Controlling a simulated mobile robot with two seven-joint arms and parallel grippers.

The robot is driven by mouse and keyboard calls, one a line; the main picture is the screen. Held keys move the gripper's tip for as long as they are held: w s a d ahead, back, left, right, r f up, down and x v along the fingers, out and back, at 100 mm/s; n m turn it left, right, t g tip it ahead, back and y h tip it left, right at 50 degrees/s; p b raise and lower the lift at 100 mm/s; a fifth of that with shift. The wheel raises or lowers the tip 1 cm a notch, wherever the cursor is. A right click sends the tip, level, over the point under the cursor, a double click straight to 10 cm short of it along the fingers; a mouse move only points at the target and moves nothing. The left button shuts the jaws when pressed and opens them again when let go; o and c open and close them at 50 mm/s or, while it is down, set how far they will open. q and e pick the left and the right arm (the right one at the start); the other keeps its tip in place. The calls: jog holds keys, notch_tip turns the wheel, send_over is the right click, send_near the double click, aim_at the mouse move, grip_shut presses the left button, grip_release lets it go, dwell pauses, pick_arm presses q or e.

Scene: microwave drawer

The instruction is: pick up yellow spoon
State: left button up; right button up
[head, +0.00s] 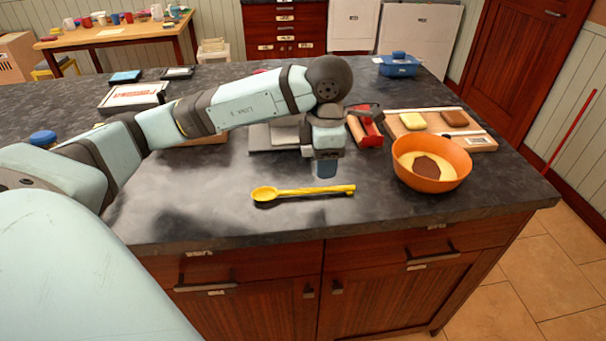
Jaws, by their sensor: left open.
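The yellow spoon (305,191) lies flat on the dark countertop near its front edge, its bowl to the left and its handle pointing right. My left gripper (325,170) points down just behind and above the right half of the spoon, apart from it. It is open and holds nothing that I can see; its fingers show only partly. My right gripper is not in view.
An orange bowl (429,172) with brown and cream contents stands right of the spoon. Behind it is a wooden board (481,144) with small blocks. A blue container (398,66) stands at the back. The counter in front and left of the spoon is clear.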

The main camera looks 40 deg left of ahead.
aim_at(320, 188)
pick_arm(q)
jog(key=f, duration=0.7)
jog(key=shift+a+f, duration=0.1)
jog(key=shift+a, duration=0.25)
grip_shut()
